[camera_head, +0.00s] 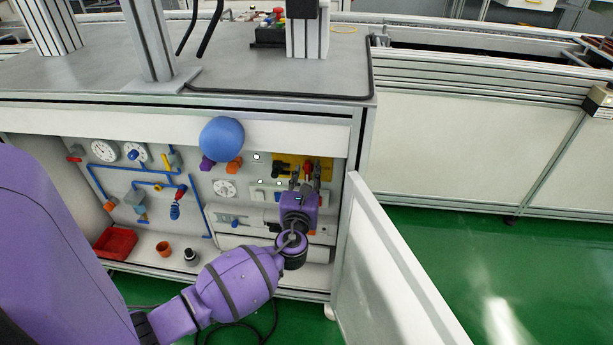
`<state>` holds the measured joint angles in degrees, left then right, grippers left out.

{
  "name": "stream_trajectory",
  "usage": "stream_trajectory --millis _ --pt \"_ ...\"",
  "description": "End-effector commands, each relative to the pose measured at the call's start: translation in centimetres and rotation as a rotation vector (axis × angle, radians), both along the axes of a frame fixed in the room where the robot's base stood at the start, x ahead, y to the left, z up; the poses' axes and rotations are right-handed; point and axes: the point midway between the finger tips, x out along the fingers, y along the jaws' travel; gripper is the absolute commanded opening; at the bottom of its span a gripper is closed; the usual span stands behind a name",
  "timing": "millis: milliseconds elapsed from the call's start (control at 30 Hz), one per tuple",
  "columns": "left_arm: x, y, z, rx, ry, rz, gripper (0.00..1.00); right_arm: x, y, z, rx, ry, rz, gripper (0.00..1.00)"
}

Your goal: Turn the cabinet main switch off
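The cabinet main switch shows as a red handle (308,167) on a yellow plate (326,163) at the upper right of the panel inside the open cabinet. My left gripper (306,178) is in front of it, with its fingertips at the red handle, one on each side as seen from here. I cannot tell whether the fingers touch or grip the handle, and they hide part of it. The angle of the handle is not clear. My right gripper is not in view.
The cabinet door (385,275) stands open at the right. A blue ball-shaped thing (222,139) sits at the cabinet's upper front. Gauges, blue pipes and valves fill the left panel. A red tray (115,243) and an orange cup (164,249) stand on the cabinet floor.

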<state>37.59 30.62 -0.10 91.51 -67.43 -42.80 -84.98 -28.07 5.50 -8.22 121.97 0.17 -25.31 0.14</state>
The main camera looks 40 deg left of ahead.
Motion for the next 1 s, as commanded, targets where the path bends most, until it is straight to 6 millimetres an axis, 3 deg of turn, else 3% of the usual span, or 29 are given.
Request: stream_trajectory --millis 33,233,667,1000 --pt "-0.02 -0.01 -0.02 0.0 0.0 0.0 0.25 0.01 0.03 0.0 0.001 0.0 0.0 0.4" --pt "-0.03 -0.02 -0.04 0.0 0.0 0.0 0.0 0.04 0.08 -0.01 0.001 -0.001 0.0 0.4" --pt "-0.08 -0.06 -0.13 -0.045 -0.025 0.0 0.0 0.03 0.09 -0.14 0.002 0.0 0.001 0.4" --pt "-0.19 0.08 -0.26 -0.249 -0.15 0.001 0.0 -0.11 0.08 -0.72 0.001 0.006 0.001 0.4"
